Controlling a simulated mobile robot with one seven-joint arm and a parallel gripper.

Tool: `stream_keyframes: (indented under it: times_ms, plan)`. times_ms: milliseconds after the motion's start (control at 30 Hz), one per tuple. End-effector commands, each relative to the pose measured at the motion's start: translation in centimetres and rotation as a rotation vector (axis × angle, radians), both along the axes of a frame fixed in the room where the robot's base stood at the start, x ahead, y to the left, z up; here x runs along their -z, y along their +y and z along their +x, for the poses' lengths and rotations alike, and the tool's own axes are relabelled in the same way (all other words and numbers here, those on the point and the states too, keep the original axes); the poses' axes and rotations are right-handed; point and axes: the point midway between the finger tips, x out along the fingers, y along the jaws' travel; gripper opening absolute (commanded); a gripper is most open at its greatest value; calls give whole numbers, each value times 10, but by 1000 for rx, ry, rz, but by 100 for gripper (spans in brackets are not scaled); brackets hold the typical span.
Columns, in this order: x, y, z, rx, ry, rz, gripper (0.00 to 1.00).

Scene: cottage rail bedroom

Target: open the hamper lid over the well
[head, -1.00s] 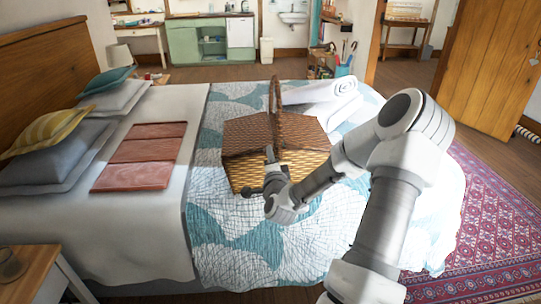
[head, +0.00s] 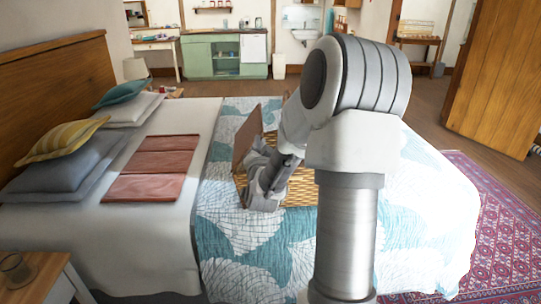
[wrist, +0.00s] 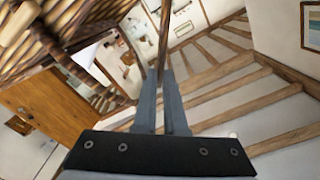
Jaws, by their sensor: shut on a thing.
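The wicker hamper (head: 301,191) stands on the bed, mostly behind my arm in the head view. Its left lid (head: 244,134) is raised and stands steeply up at the hamper's left side. In the head view my wrist is in front of the hamper and lid, and the fingertips are hidden. In the wrist view my gripper (wrist: 161,76) is shut on a thin brown edge (wrist: 164,40), which looks like the lid seen edge-on. Woven wicker (wrist: 35,45) fills the upper left there. The well inside the hamper is hidden from the head view.
The bed has a teal and white quilt (head: 235,235). A folded pink cloth (head: 152,168) and pillows (head: 60,165) lie to the left. A bedside table (head: 45,275) is at the lower left. Free quilt lies left and front of the hamper.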

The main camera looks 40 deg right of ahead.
Motion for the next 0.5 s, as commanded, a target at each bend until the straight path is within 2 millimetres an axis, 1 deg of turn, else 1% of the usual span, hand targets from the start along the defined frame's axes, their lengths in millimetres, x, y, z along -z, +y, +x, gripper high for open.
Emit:
stream_keyframes:
  times_ms: [33,233,500]
  plan:
    - [-4,8,5,-5,18,-44,0]
    - [-16,30,18,-5,116,-204,0]
    - [-25,63,38,-6,252,-419,0]
